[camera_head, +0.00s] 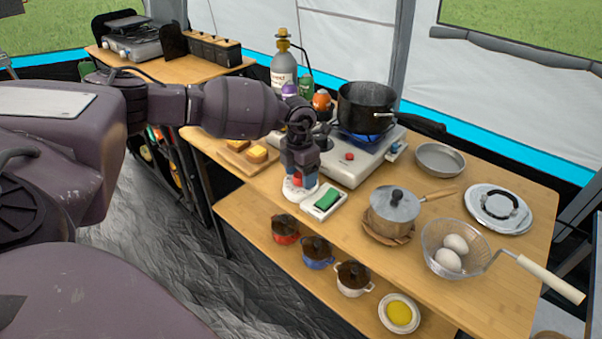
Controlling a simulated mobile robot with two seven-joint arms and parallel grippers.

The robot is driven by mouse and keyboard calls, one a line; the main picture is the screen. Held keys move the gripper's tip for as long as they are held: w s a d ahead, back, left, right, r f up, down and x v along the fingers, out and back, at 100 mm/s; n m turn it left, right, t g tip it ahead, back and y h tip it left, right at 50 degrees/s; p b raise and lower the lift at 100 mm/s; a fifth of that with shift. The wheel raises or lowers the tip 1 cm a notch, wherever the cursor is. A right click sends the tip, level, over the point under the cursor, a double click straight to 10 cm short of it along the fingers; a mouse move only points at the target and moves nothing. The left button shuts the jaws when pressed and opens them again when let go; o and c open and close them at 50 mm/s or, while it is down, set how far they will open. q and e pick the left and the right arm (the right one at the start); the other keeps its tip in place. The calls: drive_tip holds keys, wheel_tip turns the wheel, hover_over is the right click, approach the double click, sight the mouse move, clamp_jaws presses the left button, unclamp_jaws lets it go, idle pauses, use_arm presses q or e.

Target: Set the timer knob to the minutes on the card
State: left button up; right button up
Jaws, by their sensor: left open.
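My left gripper (300,176) reaches in from the left and points down at the front edge of the wooden table. Its jaws are open. A small round white device with a red part (296,191), which looks like the timer, sits directly below the fingertips. The gripper hides much of it, and I cannot tell whether the fingers touch its knob. The dial marks are too small to read. I cannot make out a card with minutes in this view. My right gripper is not in view.
Behind are a stove (352,161) with a black pot (366,107) and bread on a board (247,158). A lidded saucepan (394,206) and a strainer with eggs (428,262) are at the right.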

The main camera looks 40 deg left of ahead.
use_arm(q)
drive_tip(key=c, duration=0.9)
